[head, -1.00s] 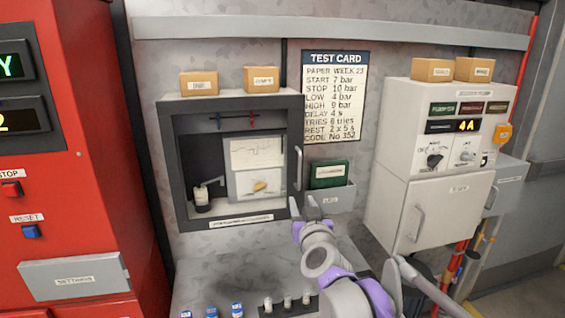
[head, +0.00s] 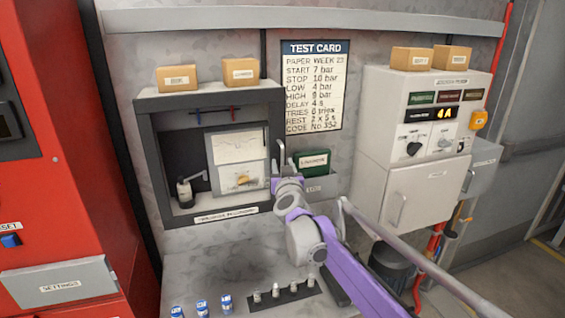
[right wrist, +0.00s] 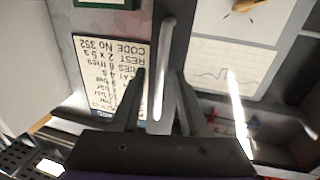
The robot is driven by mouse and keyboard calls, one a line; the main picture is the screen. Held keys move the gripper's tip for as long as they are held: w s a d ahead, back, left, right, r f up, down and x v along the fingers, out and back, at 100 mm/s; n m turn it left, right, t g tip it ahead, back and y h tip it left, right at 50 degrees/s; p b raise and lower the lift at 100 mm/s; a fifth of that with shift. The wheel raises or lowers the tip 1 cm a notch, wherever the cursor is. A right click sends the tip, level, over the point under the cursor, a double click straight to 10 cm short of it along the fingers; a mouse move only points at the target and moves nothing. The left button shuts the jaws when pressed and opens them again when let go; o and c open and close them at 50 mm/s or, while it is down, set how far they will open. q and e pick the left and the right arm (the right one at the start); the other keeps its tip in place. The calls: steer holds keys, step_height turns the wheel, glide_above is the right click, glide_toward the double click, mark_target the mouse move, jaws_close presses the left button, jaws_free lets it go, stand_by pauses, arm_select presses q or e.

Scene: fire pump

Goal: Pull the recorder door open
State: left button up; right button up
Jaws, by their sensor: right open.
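The recorder (head: 145,150) is a dark grey framed box on the wall in the head view, with chart paper and a small arm seen behind its front. Its door looks shut. The door's upright bar handle (head: 281,152) is at the right edge, its lower part hidden by my right gripper (head: 284,179). In the right wrist view the pale handle (right wrist: 164,65) runs between the two fingers of my right gripper (right wrist: 157,85). The fingers are open, one on each side of the bar, with visible gaps. My left gripper is out of view.
Two cardboard boxes (head: 178,78) sit on top of the recorder. A green item in a grey holder (head: 318,184) is close right of the handle. A white cabinet (head: 425,190) stands further right, a red cabinet (head: 60,190) at left. Small bottles (head: 202,307) stand below.

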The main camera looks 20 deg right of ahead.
steer(key=shift+w, duration=0.2)
jaws_close()
stand_by(1.4)
